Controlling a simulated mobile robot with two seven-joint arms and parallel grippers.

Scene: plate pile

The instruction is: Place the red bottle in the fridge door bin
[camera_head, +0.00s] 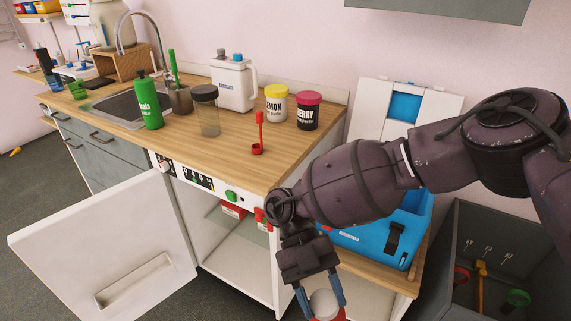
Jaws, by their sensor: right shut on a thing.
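My right gripper (320,298) points down near the bottom edge, right of the open cabinet. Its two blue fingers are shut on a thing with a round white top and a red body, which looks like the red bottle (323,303). Most of the bottle is cut off by the picture's lower edge. The white fridge door (90,245) stands open at the lower left, its inner face up toward me. The door bin (135,282) is a long pale recess low on that face; I see nothing in it. The gripper is well to the right of the bin. My left gripper is not in view.
The open fridge compartment (240,265) lies between door and gripper, with red items under its top. The wooden counter (205,150) holds a green bottle (147,105), jars and a white jug (233,84). A blue case (375,240) and a grey bin (490,245) stand right.

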